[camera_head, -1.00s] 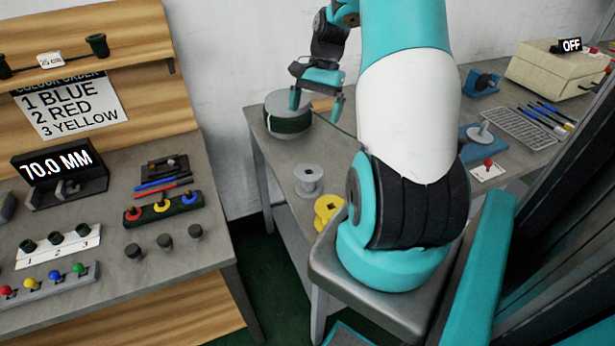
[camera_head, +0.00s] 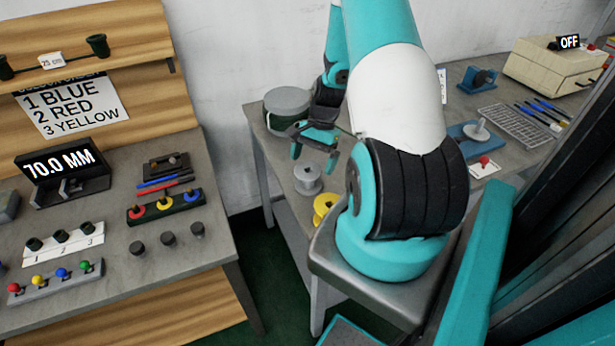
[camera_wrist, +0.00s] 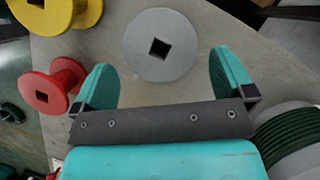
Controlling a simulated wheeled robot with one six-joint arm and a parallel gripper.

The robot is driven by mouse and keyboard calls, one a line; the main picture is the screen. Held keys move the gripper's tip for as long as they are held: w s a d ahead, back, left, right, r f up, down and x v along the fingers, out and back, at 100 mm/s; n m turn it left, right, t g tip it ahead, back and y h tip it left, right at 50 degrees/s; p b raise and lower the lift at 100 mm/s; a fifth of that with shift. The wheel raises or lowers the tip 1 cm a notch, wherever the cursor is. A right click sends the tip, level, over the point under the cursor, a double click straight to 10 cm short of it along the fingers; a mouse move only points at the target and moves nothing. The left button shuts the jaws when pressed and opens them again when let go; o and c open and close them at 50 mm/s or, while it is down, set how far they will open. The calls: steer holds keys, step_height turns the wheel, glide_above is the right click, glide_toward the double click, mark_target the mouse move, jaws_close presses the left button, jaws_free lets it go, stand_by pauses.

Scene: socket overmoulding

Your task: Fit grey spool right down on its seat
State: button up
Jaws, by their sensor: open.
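The grey spool (camera_head: 307,179) stands upright on the corner bench, behind the yellow spool. In the wrist view the grey spool (camera_wrist: 160,24) shows its round top flange with a square hole, between and beyond the fingers. My gripper (camera_head: 315,158) is open and empty, just above the grey spool. In the wrist view my gripper (camera_wrist: 163,70) has one finger at each side of the flange, apart from it. I cannot tell which fixture is the spool's seat; a blue base (camera_head: 459,134) with a pale round piece on it stands on the right bench.
A yellow spool (camera_head: 325,204) and a red spool (camera_wrist: 60,85) stand near the grey one. A large drum wound with dark green cable (camera_wrist: 290,135) stands close behind. A wire rack (camera_head: 515,126), pens and a beige box (camera_head: 555,70) occupy the right bench.

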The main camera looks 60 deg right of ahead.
mark_target(308, 172)
steer(key=p+x, duration=0.1)
steer(key=x, duration=0.3)
steer(key=shift+w+a, duration=0.1)
steer(key=shift+a, duration=0.1)
steer(key=c, duration=0.9)
